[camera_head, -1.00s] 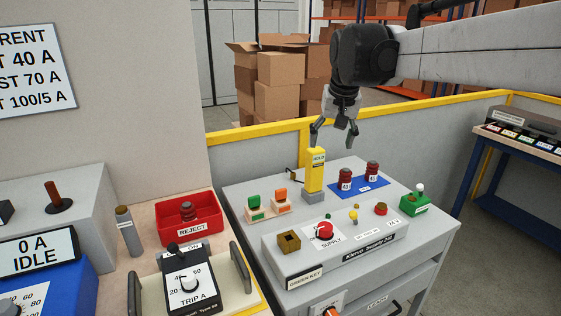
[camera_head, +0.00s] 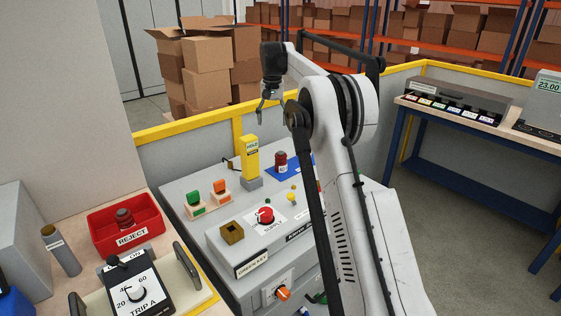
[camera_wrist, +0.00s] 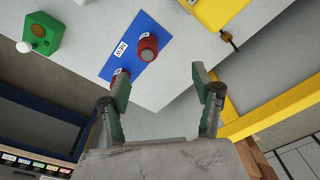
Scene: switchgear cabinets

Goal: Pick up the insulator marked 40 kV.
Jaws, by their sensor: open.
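Two dark red insulators stand on a blue mat (camera_head: 273,172) on the grey bench. In the head view one insulator (camera_head: 281,162) shows and my arm hides the other. The wrist view shows one insulator (camera_wrist: 147,47) and, partly behind a finger, the other insulator (camera_wrist: 119,76); their markings are not legible now. A third red insulator (camera_head: 124,217) stands in the red REJECT bin (camera_head: 133,239). My gripper (camera_head: 270,110) is open and empty above the back of the bench. In the wrist view my gripper (camera_wrist: 160,78) has its fingers apart beside the mat.
A yellow HOLD post (camera_head: 251,157) stands left of the mat. Green and orange blocks (camera_head: 208,194), a red SUPPLY button (camera_head: 265,215) and a green box with a white knob (camera_wrist: 42,34) are also on the bench. A yellow-topped barrier (camera_head: 190,127) runs behind.

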